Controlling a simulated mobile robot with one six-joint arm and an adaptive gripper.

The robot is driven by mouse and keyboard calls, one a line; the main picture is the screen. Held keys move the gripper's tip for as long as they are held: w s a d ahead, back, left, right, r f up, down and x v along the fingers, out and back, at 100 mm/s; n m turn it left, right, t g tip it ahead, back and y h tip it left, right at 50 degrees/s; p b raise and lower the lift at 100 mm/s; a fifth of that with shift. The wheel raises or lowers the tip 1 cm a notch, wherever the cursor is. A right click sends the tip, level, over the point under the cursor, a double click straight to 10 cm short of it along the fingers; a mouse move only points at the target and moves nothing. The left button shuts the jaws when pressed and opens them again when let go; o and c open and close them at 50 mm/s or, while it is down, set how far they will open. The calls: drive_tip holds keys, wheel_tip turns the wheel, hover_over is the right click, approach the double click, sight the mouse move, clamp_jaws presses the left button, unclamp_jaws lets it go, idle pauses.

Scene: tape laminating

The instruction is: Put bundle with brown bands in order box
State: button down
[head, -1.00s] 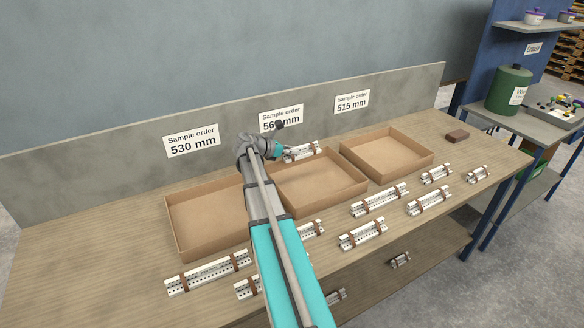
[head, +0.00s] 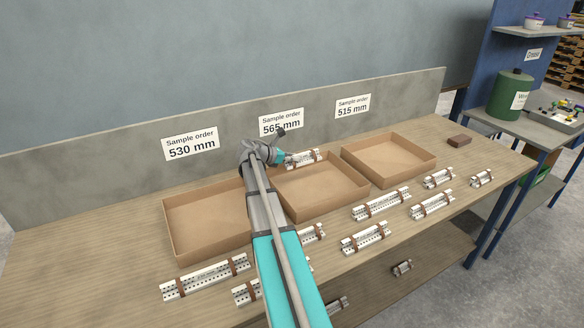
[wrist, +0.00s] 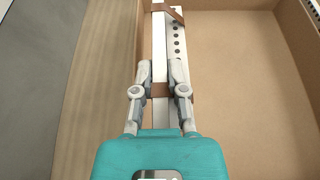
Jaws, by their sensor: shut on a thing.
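My gripper (wrist: 159,75) is shut on a white perforated bundle (wrist: 177,28) with brown bands. In the head view the held bundle (head: 303,158) is at the far edge of the middle order box, under the "565 mm" sign (head: 281,122). The middle box (head: 325,198) is an open brown carton and looks otherwise empty. In the wrist view the bundle runs along the inside of the box's wall, with the box floor (wrist: 240,90) to its right. I cannot tell whether the bundle touches the box. My arm hides part of the middle box's left side.
Open boxes stand at left (head: 205,222) and right (head: 388,158), both empty. Several other banded bundles lie along the front of the table, one long bundle (head: 205,277) at the left. A small brown block (head: 459,141) lies at the right. A grey backboard (head: 90,182) rises behind.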

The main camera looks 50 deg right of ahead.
sight(293, 164)
drive_tip(key=shift+f+b, duration=1.3)
drive_tip(key=shift+f, duration=0.3)
drive_tip(key=shift+f+b, duration=0.6)
drive_tip(key=c, duration=1)
unclamp_jaws()
drive_tip(key=shift+o, duration=0.2)
drive_tip(key=shift+r, duration=0.15)
drive_tip(key=shift+r+p, duration=0.65)
drive_tip(key=shift+p, duration=0.15)
drive_tip(key=p+v, duration=0.4)
drive_tip(key=v, duration=0.6)
drive_tip(key=shift+a+r, duration=0.1)
drive_tip(key=shift+a, duration=0.15)
drive_tip(key=shift+w+a+r, duration=0.2)
drive_tip(key=shift+w+a, duration=0.05)
drive_tip(key=shift+a, duration=0.4)
